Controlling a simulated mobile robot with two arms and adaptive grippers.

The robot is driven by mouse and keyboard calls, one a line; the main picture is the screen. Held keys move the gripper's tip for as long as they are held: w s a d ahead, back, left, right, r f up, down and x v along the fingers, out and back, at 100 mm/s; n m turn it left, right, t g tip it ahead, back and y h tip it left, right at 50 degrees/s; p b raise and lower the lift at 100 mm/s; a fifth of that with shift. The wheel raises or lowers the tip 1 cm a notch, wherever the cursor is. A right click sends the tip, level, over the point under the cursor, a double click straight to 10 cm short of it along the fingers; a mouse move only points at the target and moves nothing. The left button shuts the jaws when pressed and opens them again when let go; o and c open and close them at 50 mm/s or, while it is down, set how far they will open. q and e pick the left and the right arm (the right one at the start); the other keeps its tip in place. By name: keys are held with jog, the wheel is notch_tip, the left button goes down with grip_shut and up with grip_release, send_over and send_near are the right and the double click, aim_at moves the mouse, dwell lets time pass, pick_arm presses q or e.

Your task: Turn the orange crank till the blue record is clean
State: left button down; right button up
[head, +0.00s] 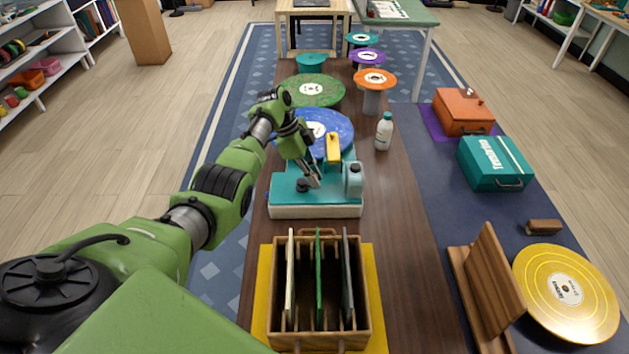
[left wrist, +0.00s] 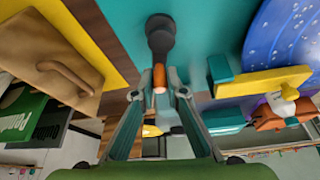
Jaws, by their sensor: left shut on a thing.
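The blue record (head: 342,128) lies on the teal cleaning machine (head: 335,208) on the long wooden bench. A yellow arm (head: 333,147) reaches over the record's near edge. In the left wrist view the blue record (left wrist: 290,40) shows pale specks. The crank's orange handle (left wrist: 159,77) shows there below its dark hub (left wrist: 160,35); in the head view my gripper mostly hides the handle. My left gripper (head: 313,180) is above the machine's left half, and in the left wrist view its fingers (left wrist: 159,93) are shut around the orange handle. My right gripper is not in view.
A wooden rack (head: 362,340) with upright sleeves stands on the near bench. A white bottle (head: 384,131) stands right of the record. A green record (head: 330,85) and several smaller discs stand behind. Right, a lower surface holds a teal case (head: 495,165) and yellow record (head: 540,285).

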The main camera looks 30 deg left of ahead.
aim_at(298, 181)
pick_arm(q)
jog(key=shift+s+m+g+b, duration=0.3)
jog(key=shift+m+g+b, duration=0.1)
jog(key=shift+m+b, duration=0.5)
jog(key=shift+d, duration=0.1)
jog(key=c, duration=2)
grip_release()
jog(key=shift+s, duration=0.1)
jog(key=shift+r, duration=0.1)
jog(key=shift+a+r, duration=0.2)
jog(key=shift+r, duration=0.05)
jog(key=v, duration=1.1)
jog(key=shift+r, duration=0.15)
